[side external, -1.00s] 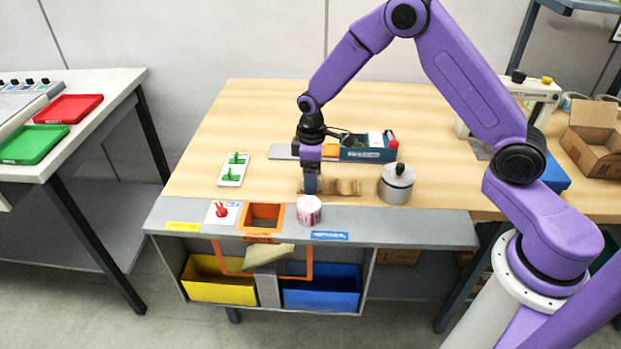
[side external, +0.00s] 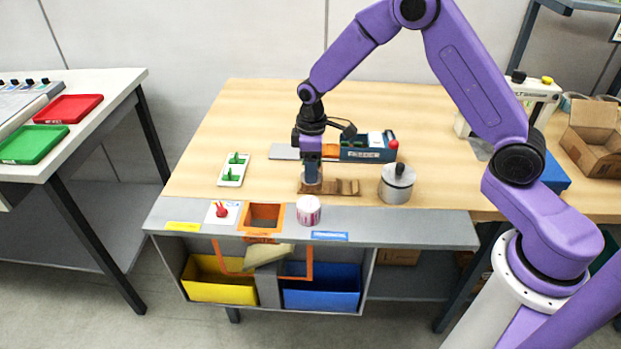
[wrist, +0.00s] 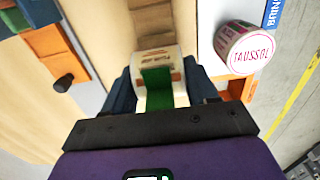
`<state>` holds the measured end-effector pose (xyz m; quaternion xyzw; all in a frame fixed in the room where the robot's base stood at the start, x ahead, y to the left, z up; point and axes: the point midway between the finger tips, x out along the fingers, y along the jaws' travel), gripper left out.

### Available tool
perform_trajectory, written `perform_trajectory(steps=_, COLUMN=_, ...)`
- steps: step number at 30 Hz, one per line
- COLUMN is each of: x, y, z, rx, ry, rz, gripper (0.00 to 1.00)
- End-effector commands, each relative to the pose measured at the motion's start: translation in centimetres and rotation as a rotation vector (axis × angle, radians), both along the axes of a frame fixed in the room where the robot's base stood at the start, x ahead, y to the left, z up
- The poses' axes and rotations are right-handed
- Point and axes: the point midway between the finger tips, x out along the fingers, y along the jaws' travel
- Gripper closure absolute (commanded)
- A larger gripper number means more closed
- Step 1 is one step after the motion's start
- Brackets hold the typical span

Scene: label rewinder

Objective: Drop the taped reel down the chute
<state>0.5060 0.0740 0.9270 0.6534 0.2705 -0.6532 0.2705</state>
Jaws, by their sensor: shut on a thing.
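My gripper (side external: 312,183) is shut on a pale reel with a green strip of tape across it (wrist: 160,85). The reel sits between both fingers in the wrist view; in the side view the fingers largely hide it. The gripper is at the left end of the brown wooden rack (side external: 342,187); I cannot tell whether the reel touches the rack. The chute's orange-framed square opening (side external: 264,204) is in the grey ledge, to the left and nearer the camera. Part of an orange frame (wrist: 242,88) also shows behind the right finger in the wrist view.
A pink-and-white labelled reel (side external: 308,211) stands on the ledge just right of the opening. A lidded metal pot (side external: 397,186) stands right of the rack. Below are a tilted flap (side external: 268,254), a yellow bin (side external: 218,291) and a blue bin (side external: 320,299).

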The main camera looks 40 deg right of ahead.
Motion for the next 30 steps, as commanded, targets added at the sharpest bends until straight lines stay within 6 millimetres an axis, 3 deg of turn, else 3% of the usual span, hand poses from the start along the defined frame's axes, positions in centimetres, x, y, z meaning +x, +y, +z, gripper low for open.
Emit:
perform_trajectory(steps=19, x=0.0, y=0.0, z=3.9, rx=0.000, ry=-0.001, rz=0.000, gripper=0.57)
perform_trajectory(steps=30, x=0.0, y=0.0, z=4.5, rx=0.000, ry=0.000, rz=0.001, gripper=0.57)
